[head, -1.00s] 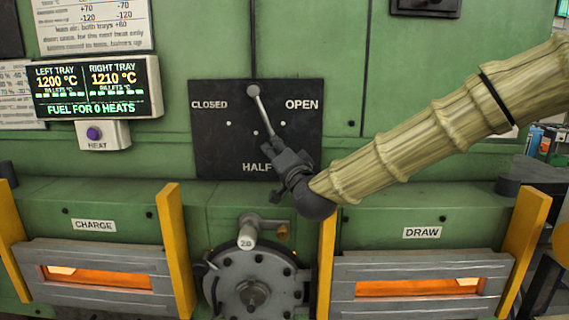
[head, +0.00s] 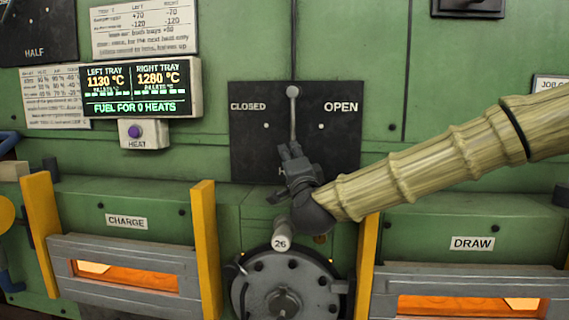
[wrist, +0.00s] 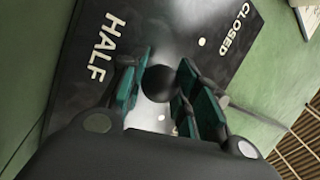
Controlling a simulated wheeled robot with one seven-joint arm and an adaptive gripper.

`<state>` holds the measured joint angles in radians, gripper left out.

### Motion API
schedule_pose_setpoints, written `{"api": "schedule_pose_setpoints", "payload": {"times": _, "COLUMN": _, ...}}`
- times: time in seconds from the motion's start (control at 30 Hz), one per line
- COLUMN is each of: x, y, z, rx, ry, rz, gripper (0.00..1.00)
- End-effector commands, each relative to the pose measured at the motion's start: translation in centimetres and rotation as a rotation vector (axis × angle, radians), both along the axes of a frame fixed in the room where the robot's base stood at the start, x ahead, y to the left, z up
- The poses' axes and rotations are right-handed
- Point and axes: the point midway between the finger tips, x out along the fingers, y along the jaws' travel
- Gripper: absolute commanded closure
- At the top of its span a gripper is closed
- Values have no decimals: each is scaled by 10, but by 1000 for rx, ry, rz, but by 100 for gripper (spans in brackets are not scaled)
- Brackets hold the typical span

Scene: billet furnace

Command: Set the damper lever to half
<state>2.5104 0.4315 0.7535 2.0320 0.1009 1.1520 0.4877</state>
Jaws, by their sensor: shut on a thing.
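The damper lever (head: 293,115) is a thin pale rod hanging from a round pivot at the top of a black plate (head: 245,155) marked CLOSED, OPEN and HALF. It points almost straight down, towards the HALF mark. My gripper (head: 292,150) is at its lower end and hides most of the word HALF. In the wrist view the lever's dark ball knob (wrist: 157,84) sits between the green-padded fingers of my gripper (wrist: 165,75), which are shut on it. HALF (wrist: 107,47) and CLOSED read clearly there.
Yellow posts (head: 203,250) flank the CHARGE and DRAW doors. A display (head: 140,88) at left reads 1130 and 1280 °C, above a purple HEAT button (head: 134,132).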

Motion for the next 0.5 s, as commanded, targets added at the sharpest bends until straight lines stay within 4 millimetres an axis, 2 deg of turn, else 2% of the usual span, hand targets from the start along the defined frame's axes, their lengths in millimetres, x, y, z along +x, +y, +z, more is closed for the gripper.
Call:
{"api": "schedule_pose_setpoints", "payload": {"times": 0.4, "x": 0, "y": 0, "z": -2, "rx": 3, "ry": 3, "rz": 0, "gripper": 100}}
{"api": "schedule_pose_setpoints", "payload": {"times": 0.43, "x": 0, "y": 0, "z": -3, "rx": 3, "ry": 3, "rz": 0, "gripper": 64}}
{"api": "schedule_pose_setpoints", "payload": {"times": 0.5, "x": 0, "y": 0, "z": -2, "rx": 3, "ry": 3, "rz": 0, "gripper": 51}}
